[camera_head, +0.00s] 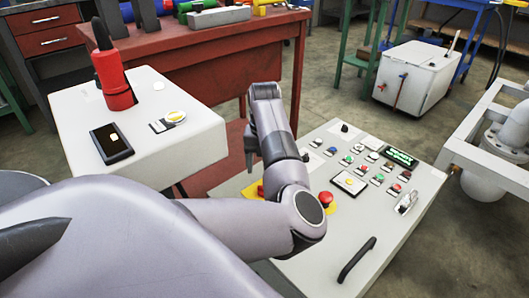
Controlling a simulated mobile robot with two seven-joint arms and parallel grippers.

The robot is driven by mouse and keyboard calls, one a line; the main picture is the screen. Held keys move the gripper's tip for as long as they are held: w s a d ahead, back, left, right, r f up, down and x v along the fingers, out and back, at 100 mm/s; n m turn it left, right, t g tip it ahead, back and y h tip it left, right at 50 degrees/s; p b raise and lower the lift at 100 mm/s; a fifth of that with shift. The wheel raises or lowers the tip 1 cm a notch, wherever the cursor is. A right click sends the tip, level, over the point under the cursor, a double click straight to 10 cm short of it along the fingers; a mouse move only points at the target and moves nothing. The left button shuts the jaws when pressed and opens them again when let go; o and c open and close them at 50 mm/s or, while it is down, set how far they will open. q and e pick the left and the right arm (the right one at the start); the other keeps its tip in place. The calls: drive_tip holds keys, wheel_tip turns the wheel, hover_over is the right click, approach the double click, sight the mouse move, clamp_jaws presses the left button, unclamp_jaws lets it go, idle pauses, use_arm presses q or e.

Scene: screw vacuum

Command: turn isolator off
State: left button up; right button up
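A sloped white control panel (340,235) stands in the middle right, with several buttons and a small green display. A red knob on a yellow base (326,198) sits on its left part. Another red and yellow control (257,191) is partly hidden behind my arm. A metal lever switch (407,202) is at the panel's right edge. I cannot tell for sure which of these is the isolator. My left arm reaches over the panel's left side; its gripper (250,142) seems to hang above the panel's far left, seen too edge-on to tell its opening. My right gripper is not seen.
A black handle (357,259) is on the panel's front. A red workbench (200,60) stands behind.

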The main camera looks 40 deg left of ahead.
use_arm(q)
wheel_tip(320, 180, down, 7)
drive_tip(key=shift+f+b, duration=0.1)
drive_tip(key=shift+b, duration=1.15)
